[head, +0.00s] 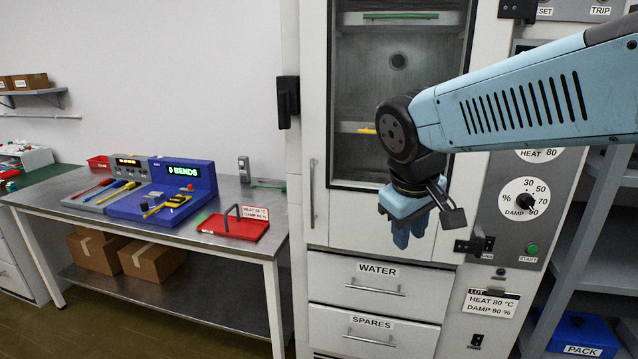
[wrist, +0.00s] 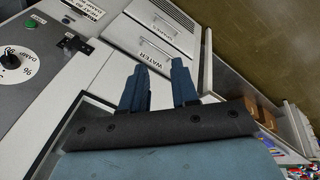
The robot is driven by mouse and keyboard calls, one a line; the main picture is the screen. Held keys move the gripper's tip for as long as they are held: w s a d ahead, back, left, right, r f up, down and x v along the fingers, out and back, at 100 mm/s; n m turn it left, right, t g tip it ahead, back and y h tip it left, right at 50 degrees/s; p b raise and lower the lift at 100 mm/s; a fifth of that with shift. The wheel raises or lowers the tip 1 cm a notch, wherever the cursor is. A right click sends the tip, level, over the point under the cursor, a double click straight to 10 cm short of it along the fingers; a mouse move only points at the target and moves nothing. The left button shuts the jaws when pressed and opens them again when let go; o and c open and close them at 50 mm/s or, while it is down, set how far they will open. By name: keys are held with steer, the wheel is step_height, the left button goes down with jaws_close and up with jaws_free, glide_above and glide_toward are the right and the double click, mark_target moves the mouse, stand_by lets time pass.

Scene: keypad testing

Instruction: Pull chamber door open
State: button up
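The chamber door (head: 318,120) is a tall white frame around a dark glass window, and it looks closed. A slim vertical bar handle (head: 312,193) is on its lower left side. My gripper (head: 402,236) hangs in front of the door's lower right part, fingers pointing down, to the right of the handle and apart from it. The wrist view shows its two blue fingers (wrist: 160,82) parted with nothing between them. The handle cannot be made out in the wrist view. My arm and gripper hide part of the door's right side.
WATER (head: 377,285) and SPARES (head: 371,335) drawers are below the door. A control panel with a dial (head: 524,201) is at the right. A metal bench (head: 110,220) on the left carries a blue console (head: 165,192) and a red tray (head: 232,227). Dark shelving (head: 590,255) stands far right.

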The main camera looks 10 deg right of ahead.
steer(key=w+a+f+n+t+h, duration=0.15)
steer(key=w+f+n+h, duration=0.25)
steer(key=w+n+h, duration=0.7)
steer(key=w+a+f+n+t+y, duration=0.1)
steer(key=w+a+f+n+t, duration=0.1)
steer(key=w+a+n+t, duration=0.55)
steer(key=w+a+f+n+t+y, duration=0.1)
steer(key=w+a+f+n+t, duration=0.1)
steer(key=w+a+n, duration=0.6)
steer(key=m, duration=0.2)
glide_above(313, 220)
steer(key=shift+w+f, duration=0.1)
steer(key=shift+w, duration=0.25)
steer(key=shift+c, duration=0.3)
jaws_close()
